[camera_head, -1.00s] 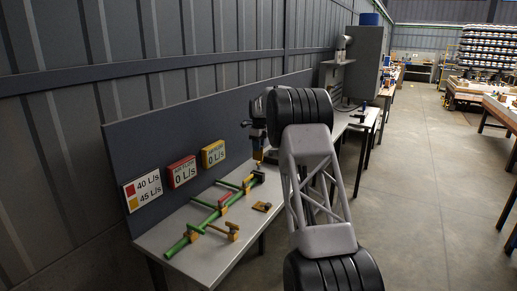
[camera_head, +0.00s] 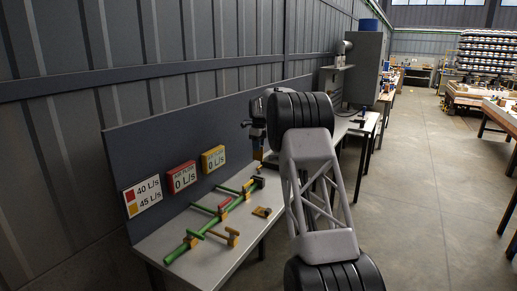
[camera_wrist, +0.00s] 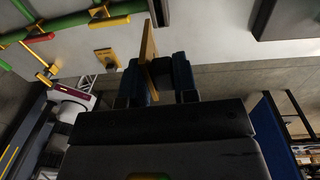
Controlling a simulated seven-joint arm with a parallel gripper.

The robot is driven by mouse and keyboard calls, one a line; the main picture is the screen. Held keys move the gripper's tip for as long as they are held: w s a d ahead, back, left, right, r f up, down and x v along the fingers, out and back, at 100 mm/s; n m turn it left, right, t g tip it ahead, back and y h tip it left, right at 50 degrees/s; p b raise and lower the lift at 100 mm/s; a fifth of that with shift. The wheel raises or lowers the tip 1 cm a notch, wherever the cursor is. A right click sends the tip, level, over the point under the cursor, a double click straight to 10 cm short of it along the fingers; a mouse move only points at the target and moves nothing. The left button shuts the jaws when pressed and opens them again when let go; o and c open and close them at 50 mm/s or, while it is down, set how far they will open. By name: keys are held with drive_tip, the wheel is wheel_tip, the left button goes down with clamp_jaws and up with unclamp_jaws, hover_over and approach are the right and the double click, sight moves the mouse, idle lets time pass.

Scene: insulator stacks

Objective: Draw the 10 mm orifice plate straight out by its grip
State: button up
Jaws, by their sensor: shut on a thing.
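My gripper (camera_wrist: 158,80) is shut on the yellow grip (camera_wrist: 148,52) of a thin plate, seen nearly edge-on in the wrist view. A narrow dark piece (camera_wrist: 160,12) shows at the grip's far end. No size marking is readable. In the head view my gripper and the yellow grip (camera_head: 258,154) hang above the far end of the green pipe (camera_head: 210,222). The wrist view shows that pipe (camera_wrist: 70,22) at upper left, with a yellow block (camera_wrist: 108,22) near its end. A gap seems to separate plate and pipe, but I cannot tell surely.
A yellow block (camera_head: 262,212) lies on the bench (camera_head: 190,265) right of the pipe, and shows in the wrist view (camera_wrist: 107,59). A white sign (camera_head: 143,195) and red (camera_head: 181,177) and yellow displays (camera_head: 213,159) reading 0 L/s stand behind. The bench's front is mostly clear.

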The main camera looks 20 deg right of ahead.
drive_tip(key=shift+r, duration=1.65)
